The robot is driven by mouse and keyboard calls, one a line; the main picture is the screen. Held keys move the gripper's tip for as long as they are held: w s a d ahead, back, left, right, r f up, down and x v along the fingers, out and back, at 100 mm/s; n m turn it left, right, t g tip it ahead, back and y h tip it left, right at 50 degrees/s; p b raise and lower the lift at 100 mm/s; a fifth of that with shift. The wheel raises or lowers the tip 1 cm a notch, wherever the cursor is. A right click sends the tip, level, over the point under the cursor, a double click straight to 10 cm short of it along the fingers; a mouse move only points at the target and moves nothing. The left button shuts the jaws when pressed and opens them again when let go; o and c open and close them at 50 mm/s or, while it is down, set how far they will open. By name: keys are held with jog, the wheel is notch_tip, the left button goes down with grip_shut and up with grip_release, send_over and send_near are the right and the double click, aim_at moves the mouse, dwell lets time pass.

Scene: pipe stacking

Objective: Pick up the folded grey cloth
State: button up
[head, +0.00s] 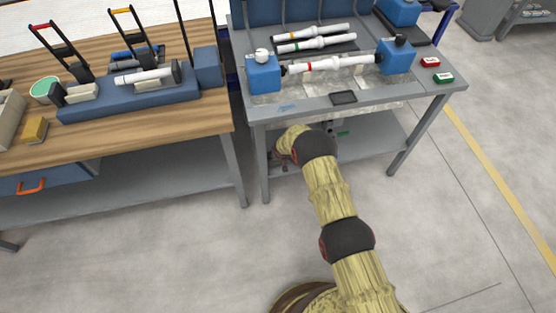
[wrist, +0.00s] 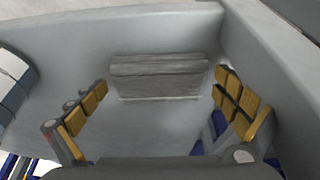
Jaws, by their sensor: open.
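The folded grey cloth (wrist: 158,78) lies on a light grey surface (wrist: 165,130) in the middle of the wrist view, with its fold layers showing along one side. My gripper (wrist: 162,88) is open. Its yellow-padded fingers stand on the left and right sides of the picture, with the cloth framed between them and beyond the tips. I see no clear contact with the cloth. In the head view my arm reaches to the front of the grey workbench (head: 300,113), and the gripper is largely hidden there. I cannot make out the cloth in that view.
A raised grey edge (wrist: 270,50) runs along the right of the wrist view. The workbench carries blue clamps (head: 263,73) with a white pipe (head: 330,63) between them. A wooden table (head: 150,118) stands left, with a lower shelf (head: 130,180). The floor on the right is clear.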

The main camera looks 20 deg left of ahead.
jog(key=shift+c, duration=0.3)
jog(key=c, duration=0.9)
jog(key=shift+r, duration=0.1)
jog(key=shift+c, duration=0.2)
notch_tip(320, 180, up, 4)
jog(key=shift+s+d+f+p, duration=0.1)
jog(key=shift+p, duration=0.8)
jog(key=s+d+r+b, duration=0.1)
jog(key=s+d+r, duration=0.7)
jog(key=s, duration=0.3)
jog(key=shift+r, duration=0.55)
